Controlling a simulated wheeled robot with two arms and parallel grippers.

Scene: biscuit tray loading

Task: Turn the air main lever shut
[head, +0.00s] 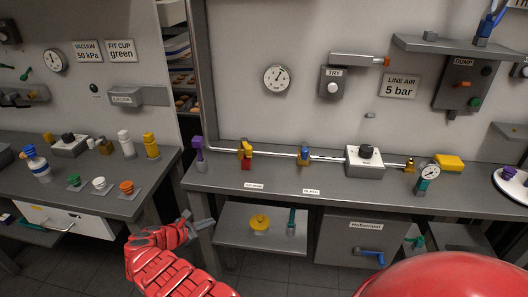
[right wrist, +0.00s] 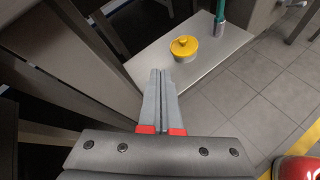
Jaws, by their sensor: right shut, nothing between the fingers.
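On the bench a pipe carries a valve (head: 245,150) with yellow and red parts, behind a small label (head: 254,187) that seems to read air main. A second valve (head: 305,155), yellow and blue, sits further right on the same pipe. I cannot tell how far either lever is turned. My right gripper (head: 205,222) is low in front of the bench's left front corner, below and apart from the valves. In the right wrist view its fingers (right wrist: 160,75) are together and empty, pointing towards a lower shelf. My left gripper is not in view.
The lower shelf (right wrist: 145,45) holds a yellow lidded pot (right wrist: 184,47) and a green-handled tool (right wrist: 220,18). The bench's front strip is mostly clear.

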